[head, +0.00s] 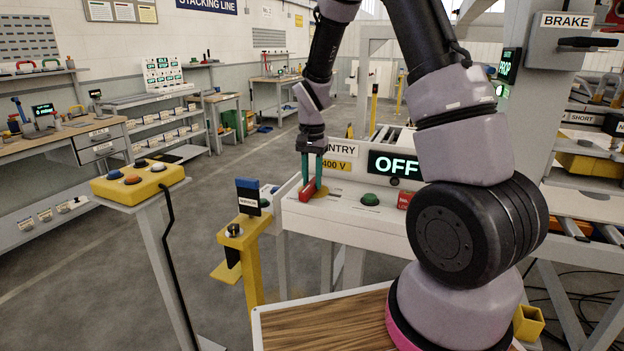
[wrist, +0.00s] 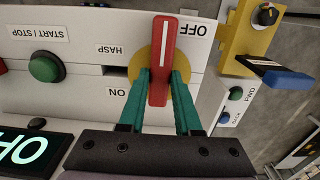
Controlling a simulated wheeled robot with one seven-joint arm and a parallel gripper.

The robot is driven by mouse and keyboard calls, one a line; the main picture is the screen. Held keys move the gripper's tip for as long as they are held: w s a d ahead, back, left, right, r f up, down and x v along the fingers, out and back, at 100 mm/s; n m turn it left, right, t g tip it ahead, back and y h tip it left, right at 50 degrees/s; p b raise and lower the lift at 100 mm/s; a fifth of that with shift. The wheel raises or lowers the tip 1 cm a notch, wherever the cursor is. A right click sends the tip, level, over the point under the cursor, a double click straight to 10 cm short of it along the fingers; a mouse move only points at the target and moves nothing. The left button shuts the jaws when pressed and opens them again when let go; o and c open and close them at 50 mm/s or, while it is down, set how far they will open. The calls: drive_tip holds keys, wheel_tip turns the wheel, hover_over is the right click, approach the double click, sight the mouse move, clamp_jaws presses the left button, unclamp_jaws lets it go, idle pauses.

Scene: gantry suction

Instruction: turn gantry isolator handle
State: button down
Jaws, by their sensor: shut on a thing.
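The red isolator handle (head: 308,191) is on the sloped white gantry panel (head: 345,213) in the head view. In the wrist view the handle (wrist: 162,50) carries a white line and sits over a yellow disc (wrist: 187,92). It lies nearly upright in that picture, with its far end beside the OFF label (wrist: 197,30). The ON label (wrist: 118,92) is at lower left. My gripper (head: 312,182) reaches down to the panel. Its teal fingers flank the handle in the wrist view (wrist: 161,74), closed on it. The display (head: 394,165) reads OFF.
A yellow post (head: 250,265) with a knob and blue-topped part stands left of the panel. A yellow button box (head: 137,184) is farther left. Open floor lies beyond.

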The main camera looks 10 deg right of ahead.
drive_tip(key=shift+n, duration=0.4)
idle(0.4)
drive_tip(key=n, duration=0.4)
drive_tip(key=shift+d, duration=0.2)
drive_tip(key=n, duration=0.4)
drive_tip(key=shift+d, duration=0.2)
drive_tip(key=n, duration=0.5)
drive_tip(key=shift+d, duration=0.25)
drive_tip(key=shift+w+d+n, duration=0.1)
drive_tip(key=shift+w+n, duration=0.05)
drive_tip(key=shift+n, duration=1.85)
drive_tip(key=c, duration=0.6)
unclamp_jaws()
wheel_tip(320, 180, up, 11)
